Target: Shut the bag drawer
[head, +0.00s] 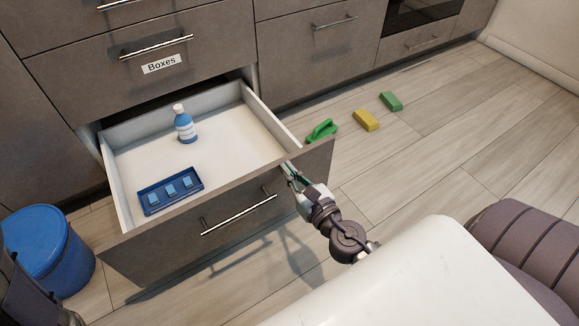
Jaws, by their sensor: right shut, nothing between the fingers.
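A lower drawer (197,230) stands pulled far out of the grey cabinet. Its front has a bar handle (240,211), and no label shows on it, so I cannot confirm its name. Inside are a blue bottle with a white cap (185,126), upright near the back, and a blue tray with light blue blocks (170,191) near the front left. My right gripper (289,172) is shut and empty at the top edge of the drawer front, towards its right end. I cannot tell whether it touches. My left gripper's fingers are not seen.
A closed drawer labelled "Boxes" (110,75) is above. A blue bin (47,245) stands on the floor at the left. A green handled item (321,131), a yellow block (366,120) and a green block (391,101) lie on the floor at the right. The drawer's path inward looks clear.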

